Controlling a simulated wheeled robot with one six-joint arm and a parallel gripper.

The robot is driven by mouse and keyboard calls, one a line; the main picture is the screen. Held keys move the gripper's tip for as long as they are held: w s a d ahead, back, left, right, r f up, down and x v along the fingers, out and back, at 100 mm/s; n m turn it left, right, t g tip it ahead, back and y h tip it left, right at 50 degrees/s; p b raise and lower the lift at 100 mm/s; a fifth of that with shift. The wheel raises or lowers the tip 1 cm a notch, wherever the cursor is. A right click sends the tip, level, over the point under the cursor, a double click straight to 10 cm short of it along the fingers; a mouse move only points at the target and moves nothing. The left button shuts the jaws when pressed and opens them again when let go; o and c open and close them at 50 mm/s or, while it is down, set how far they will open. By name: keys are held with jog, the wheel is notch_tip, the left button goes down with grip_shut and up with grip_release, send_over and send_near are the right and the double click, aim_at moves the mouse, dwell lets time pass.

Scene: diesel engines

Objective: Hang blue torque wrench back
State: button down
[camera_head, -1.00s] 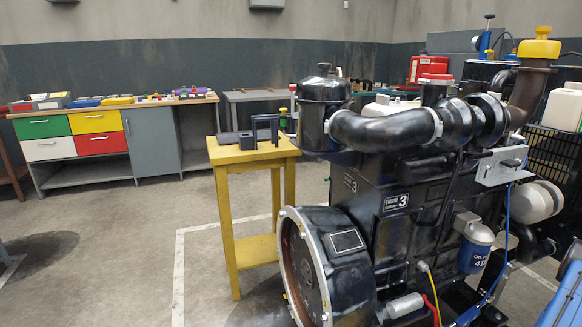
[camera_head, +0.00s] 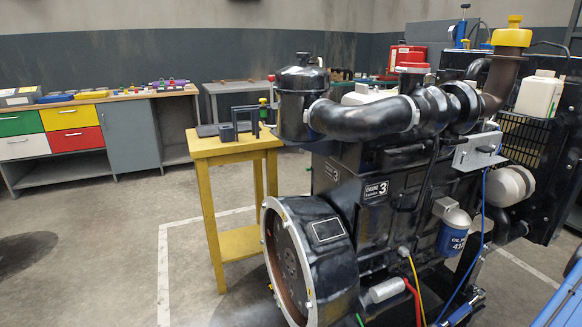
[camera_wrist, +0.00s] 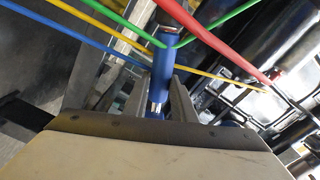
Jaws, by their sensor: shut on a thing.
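A black diesel engine (camera_head: 390,150) marked 3 fills the right half. A yellow table (camera_head: 232,147) with dark blocks stands left of it. A workbench (camera_head: 70,144) with coloured drawers is at the back left. Open floor (camera_head: 85,245) lies at front left.

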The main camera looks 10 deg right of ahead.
aim_at(453, 320)
jog(key=s, duration=0.7)
dwell(0.4)
jog(key=shift+w, duration=0.15)
jog(key=shift+w+d+r, duration=0.5)
jog(key=shift+w+d, duration=0.65)
jog(key=shift+w, duration=0.5)
jog(key=shift+w+d+r, duration=0.55)
jog(key=shift+w+d, duration=0.65)
jog(key=shift+w, duration=0.45)
jog(key=shift+w+d+r, duration=0.5)
jog(key=shift+w+d, duration=0.65)
jog(key=shift+w, duration=0.5)
jog(key=s+a+f, duration=0.1)
jog(key=s+a, duration=0.3)
jog(key=s, duration=0.1)
jog(key=shift+s+f, duration=0.25)
jog(key=shift+f, duration=0.1)
jog(key=shift+d, duration=0.1)
